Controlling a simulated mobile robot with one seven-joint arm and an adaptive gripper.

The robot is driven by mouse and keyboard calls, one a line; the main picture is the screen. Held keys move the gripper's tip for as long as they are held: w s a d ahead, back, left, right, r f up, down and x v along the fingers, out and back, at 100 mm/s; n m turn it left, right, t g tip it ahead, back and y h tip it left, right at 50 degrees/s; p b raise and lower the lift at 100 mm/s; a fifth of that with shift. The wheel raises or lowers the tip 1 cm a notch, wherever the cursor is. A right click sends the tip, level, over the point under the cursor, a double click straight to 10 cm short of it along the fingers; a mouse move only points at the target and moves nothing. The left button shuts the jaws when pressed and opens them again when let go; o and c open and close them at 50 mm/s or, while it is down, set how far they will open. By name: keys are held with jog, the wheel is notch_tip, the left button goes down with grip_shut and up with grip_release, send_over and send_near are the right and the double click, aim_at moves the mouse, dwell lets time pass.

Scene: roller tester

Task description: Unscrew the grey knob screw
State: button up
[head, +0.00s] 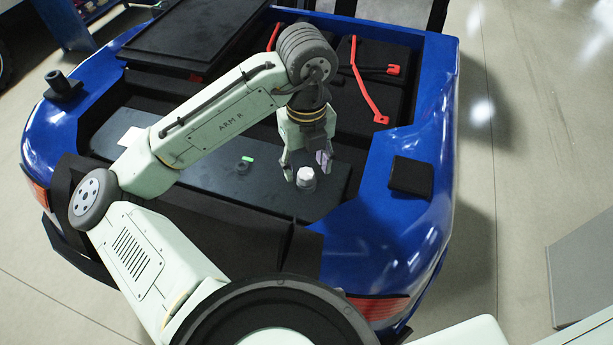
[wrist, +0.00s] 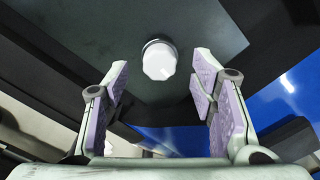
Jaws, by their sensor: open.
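The grey knob screw (head: 306,176) looks pale, almost white, with a faceted top. It stands upright on a dark flat panel (head: 215,178) in the rear of the blue vehicle. In the wrist view the knob (wrist: 159,62) shows top centre, ahead of the fingertips, with a darker ring around its base. My gripper (head: 307,166) points down at the knob with its fingers spread. In the wrist view my gripper (wrist: 161,82) is open and empty, its purple pads apart and the knob lying beyond the gap between them, not gripped.
A small dark round part (head: 243,166) with a green piece (head: 248,158) sits on the panel to the left. Red bars (head: 367,90) lie behind my gripper. A black block (head: 411,176) rests on the blue body (head: 385,220) at right.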

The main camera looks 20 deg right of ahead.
aim_at(306, 176)
dwell(0.3)
jog(key=shift+f+b, duration=0.95)
jog(key=shift+f, duration=0.3)
jog(key=shift+r, duration=0.1)
grip_shut()
